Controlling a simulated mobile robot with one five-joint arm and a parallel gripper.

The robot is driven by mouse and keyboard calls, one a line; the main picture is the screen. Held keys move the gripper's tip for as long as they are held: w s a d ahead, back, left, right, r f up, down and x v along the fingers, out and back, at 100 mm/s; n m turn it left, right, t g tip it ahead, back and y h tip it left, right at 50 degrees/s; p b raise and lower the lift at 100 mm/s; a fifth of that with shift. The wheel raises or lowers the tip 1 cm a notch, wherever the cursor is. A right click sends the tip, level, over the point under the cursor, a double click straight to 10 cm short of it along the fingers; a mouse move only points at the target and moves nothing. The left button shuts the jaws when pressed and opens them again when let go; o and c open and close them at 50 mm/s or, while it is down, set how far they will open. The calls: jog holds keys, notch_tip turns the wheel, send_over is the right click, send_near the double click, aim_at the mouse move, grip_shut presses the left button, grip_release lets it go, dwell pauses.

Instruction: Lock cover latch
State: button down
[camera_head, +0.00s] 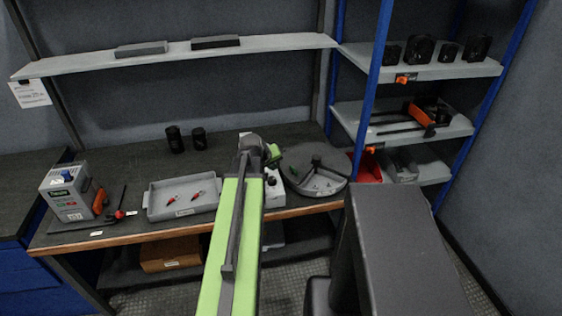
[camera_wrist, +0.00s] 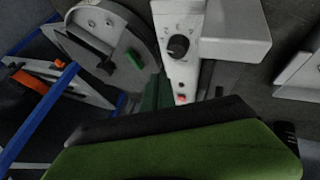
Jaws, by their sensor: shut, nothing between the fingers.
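A round dark grey unit (camera_head: 325,160) with a paler open-looking section stands on the bench at the right. A small green tab (camera_head: 294,172) sits on it; I cannot tell for sure that this is the cover latch. The wrist view shows the tab (camera_wrist: 134,58) near the edge of the round unit (camera_wrist: 88,24). My gripper (camera_head: 268,152) is shut and empty, just left of the round unit and above a pale control box (camera_head: 274,188). The box has a black knob (camera_wrist: 178,46) and a red button (camera_wrist: 181,98). My own arm hides part of the box.
A grey tray (camera_head: 183,208) with two red-tipped items lies left of my arm. Two black cylinders (camera_head: 187,140) stand at the back. A blue-posted shelf (camera_head: 412,125) rises close on the right.

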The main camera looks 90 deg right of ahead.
jog(key=p+v, duration=0.1)
jog(key=v, duration=0.1)
jog(key=shift+w+a+r, duration=0.2)
jog(key=shift+r, duration=0.05)
dwell(0.3)
